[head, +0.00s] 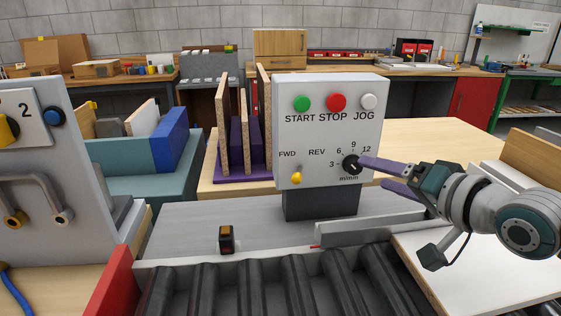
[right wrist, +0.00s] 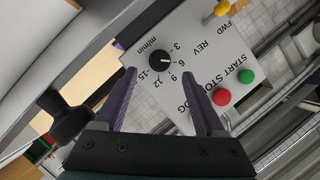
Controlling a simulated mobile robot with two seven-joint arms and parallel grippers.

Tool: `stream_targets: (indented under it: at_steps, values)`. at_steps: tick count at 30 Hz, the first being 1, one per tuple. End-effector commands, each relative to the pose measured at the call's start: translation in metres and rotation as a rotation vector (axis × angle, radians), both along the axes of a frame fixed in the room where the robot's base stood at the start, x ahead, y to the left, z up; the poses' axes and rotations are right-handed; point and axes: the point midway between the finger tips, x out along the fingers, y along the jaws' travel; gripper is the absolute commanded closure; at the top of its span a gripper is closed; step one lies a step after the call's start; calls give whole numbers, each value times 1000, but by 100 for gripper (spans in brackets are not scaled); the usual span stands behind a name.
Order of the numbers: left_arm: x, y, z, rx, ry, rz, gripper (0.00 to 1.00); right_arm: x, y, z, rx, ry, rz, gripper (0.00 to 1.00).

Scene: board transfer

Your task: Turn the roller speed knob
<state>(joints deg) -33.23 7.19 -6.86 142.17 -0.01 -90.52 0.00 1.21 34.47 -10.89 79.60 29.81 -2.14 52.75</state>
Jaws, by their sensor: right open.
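The roller speed knob (head: 350,163) is a round black dial low on the right of the grey control panel (head: 325,128). A scale marked m/min runs around it. In the right wrist view, the knob (right wrist: 159,60) lies just beyond the gap between the open fingers (right wrist: 160,73). Nothing is held. I cannot tell whether a finger touches the knob. My left gripper is not in view.
The panel also has a green START button (head: 302,103), a red STOP button (head: 336,102), a white JOG button (head: 369,102) and a yellow FWD/REV switch (head: 296,178). Dark rollers (head: 255,285) lie below. A small black-and-orange device (head: 226,240) stands on the grey surface.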

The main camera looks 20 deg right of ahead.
Motion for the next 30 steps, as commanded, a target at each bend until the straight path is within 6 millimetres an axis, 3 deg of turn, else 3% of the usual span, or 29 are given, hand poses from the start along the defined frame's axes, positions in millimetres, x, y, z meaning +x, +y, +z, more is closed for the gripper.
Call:
stream_targets:
  at_steps: [9,23,30]
  values:
    - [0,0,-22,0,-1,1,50,42,2,-14,-1,-1,0,28]
    - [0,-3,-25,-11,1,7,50,51,3,-15,-2,1,1,28]
    - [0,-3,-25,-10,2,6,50,51,3,-15,-2,1,1,55]
